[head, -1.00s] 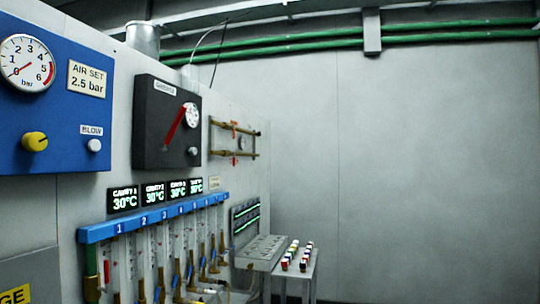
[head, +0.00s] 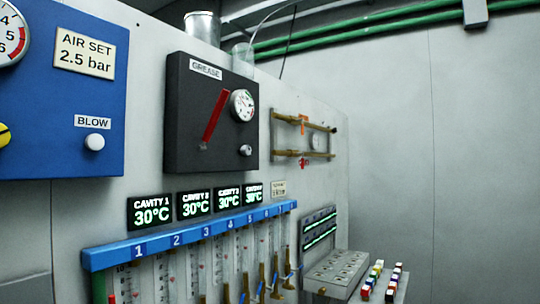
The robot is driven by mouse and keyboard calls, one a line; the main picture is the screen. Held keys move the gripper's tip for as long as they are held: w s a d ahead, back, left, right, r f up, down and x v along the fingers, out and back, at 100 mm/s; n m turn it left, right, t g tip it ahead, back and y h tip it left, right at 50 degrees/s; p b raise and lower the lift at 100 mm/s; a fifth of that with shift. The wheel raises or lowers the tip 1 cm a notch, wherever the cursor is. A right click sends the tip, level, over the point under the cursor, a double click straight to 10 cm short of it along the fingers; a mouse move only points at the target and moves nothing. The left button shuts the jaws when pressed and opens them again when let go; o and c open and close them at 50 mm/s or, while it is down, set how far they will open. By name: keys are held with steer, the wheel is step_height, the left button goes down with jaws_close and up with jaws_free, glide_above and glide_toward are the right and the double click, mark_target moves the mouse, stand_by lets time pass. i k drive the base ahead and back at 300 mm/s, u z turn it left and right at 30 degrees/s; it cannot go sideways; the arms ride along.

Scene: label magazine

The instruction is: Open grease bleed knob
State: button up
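The black grease panel (head: 190,125) is on the wall in the middle of the head view, under a white GREASE label (head: 206,68). It carries a red lever (head: 215,115) slanting up to the right, a round white gauge (head: 243,105), and a small pale knob (head: 246,150) below the gauge at lower right. I take this knob for the grease bleed knob; no label on it can be read. Its exact setting is too small to tell. My gripper is not in view.
A blue panel (head: 60,150) with a white BLOW button (head: 94,142) stands at left. Below are lit temperature displays (head: 151,212) and a blue flowmeter rail (head: 180,236). Brass pipes (head: 300,153) stick out at right. A grey bench (head: 338,270) with small coloured blocks is at lower right.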

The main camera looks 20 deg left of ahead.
mark_target(245, 150)
steer(key=i, duration=2.4)
steer(key=u, duration=3.8)
